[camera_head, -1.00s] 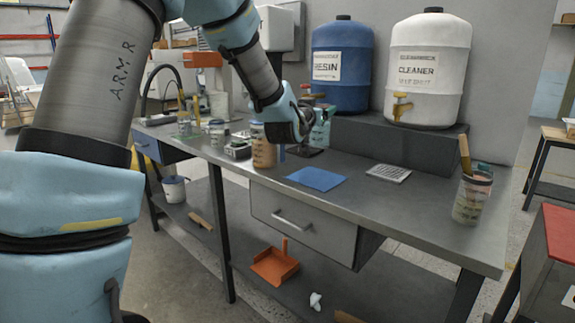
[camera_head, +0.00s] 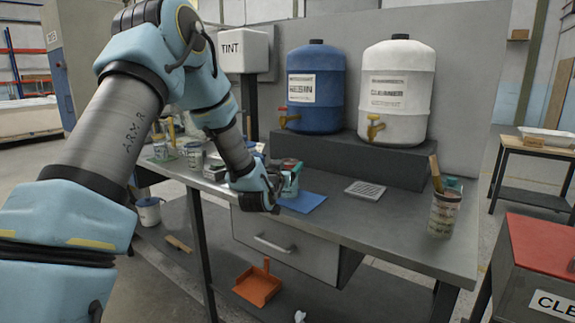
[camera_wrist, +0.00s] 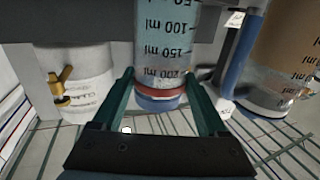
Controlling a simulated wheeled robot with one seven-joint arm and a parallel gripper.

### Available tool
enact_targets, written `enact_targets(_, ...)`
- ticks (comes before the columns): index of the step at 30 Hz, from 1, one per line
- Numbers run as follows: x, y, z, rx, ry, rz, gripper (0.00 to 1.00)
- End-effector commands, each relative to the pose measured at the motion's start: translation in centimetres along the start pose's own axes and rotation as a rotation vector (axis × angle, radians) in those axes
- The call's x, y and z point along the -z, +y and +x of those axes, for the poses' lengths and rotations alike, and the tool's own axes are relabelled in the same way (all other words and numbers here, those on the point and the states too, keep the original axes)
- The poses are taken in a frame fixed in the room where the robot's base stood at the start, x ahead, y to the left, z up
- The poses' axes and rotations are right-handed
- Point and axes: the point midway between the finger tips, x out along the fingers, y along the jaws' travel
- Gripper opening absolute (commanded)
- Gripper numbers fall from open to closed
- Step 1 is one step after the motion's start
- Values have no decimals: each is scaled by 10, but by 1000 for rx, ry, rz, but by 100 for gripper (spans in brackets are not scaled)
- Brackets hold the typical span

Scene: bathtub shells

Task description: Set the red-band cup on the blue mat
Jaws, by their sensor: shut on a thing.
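The red-band cup (camera_wrist: 158,60) is clear with ml marks and shows between my teal gripper fingers (camera_wrist: 158,92) in the wrist view, the red band near fingertip level. My gripper (camera_head: 284,180) is shut on it. In the head view the cup is mostly hidden by my wrist and fingers. The blue mat (camera_head: 309,203) lies flat on the grey bench near its front edge, partly covered by my gripper in the picture. My gripper is at the mat's left side; I cannot tell whether the cup touches it.
A brown-filled cup (camera_wrist: 290,50) and a blue stick (camera_wrist: 240,50) are close on the right in the wrist view. A grey grate (camera_head: 366,189) lies right of the mat. A cup with a wooden stick (camera_head: 444,213) stands at the right. Blue (camera_head: 315,90) and white (camera_head: 396,92) tanks stand behind.

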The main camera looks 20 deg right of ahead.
Motion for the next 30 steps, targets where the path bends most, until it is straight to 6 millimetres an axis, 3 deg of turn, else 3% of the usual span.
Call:
enact_targets(11, -4, 0, 0, 0, 2, 0, 0)
enact_targets(12, -2, 0, 0, 0, 1, 0, 80)
enact_targets(17, -2, 0, 0, 0, 1, 0, 98)
enact_targets(28, 4, 0, 0, 0, 1, 0, 100)
enact_targets(30, 0, 0, -10, 0, 2, 1, 100)
